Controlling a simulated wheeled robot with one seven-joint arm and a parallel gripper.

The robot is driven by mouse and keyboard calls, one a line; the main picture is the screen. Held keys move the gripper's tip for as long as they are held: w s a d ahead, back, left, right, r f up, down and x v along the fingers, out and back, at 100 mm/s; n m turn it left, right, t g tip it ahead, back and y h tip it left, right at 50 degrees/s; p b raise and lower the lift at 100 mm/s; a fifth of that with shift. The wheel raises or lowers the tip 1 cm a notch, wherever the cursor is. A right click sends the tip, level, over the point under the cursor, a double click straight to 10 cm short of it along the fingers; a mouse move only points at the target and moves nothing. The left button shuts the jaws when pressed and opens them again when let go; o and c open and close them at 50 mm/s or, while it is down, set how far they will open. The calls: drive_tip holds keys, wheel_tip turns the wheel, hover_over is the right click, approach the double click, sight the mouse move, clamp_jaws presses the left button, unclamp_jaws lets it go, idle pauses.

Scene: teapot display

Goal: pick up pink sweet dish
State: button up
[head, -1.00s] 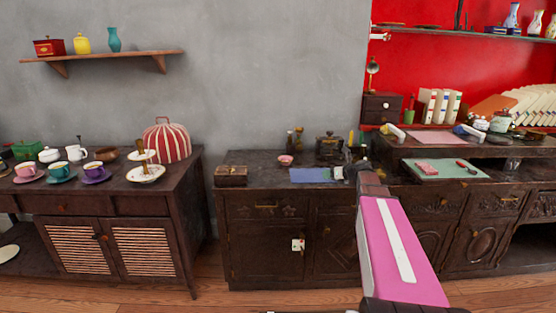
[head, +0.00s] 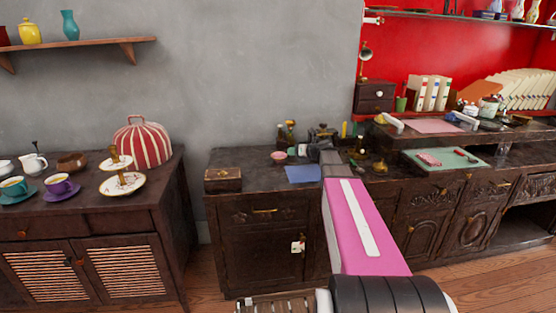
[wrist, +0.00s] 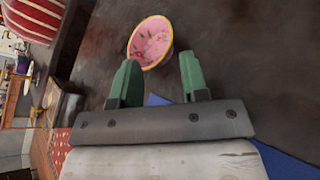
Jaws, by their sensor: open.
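The pink sweet dish (head: 279,156) is a small bowl on the dark middle cabinet top, towards its back. In the wrist view the pink dish (wrist: 151,42) shows a patterned inside and a yellowish rim. My gripper (wrist: 158,75) is open, with its two green fingers apart and nothing between them. The dish lies just beyond the fingertips, nearer the left finger; I cannot tell the exact gap. In the head view my arm hides part of the area right of the dish.
A blue sheet (head: 302,174) lies in front of the dish. A small wooden box (head: 222,180) stands to its left on the cabinet. Bottles (head: 290,133) and a dark pot (head: 322,133) stand behind. A striped cover (head: 145,143) and a tiered stand (head: 122,178) are on the left cabinet.

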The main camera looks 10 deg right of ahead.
sight(280, 154)
drive_tip(key=x, duration=0.6)
drive_tip(key=shift+w+f, duration=0.2)
drive_tip(key=shift+f, duration=0.2)
drive_tip(key=shift+s, duration=0.1)
clamp_jaws()
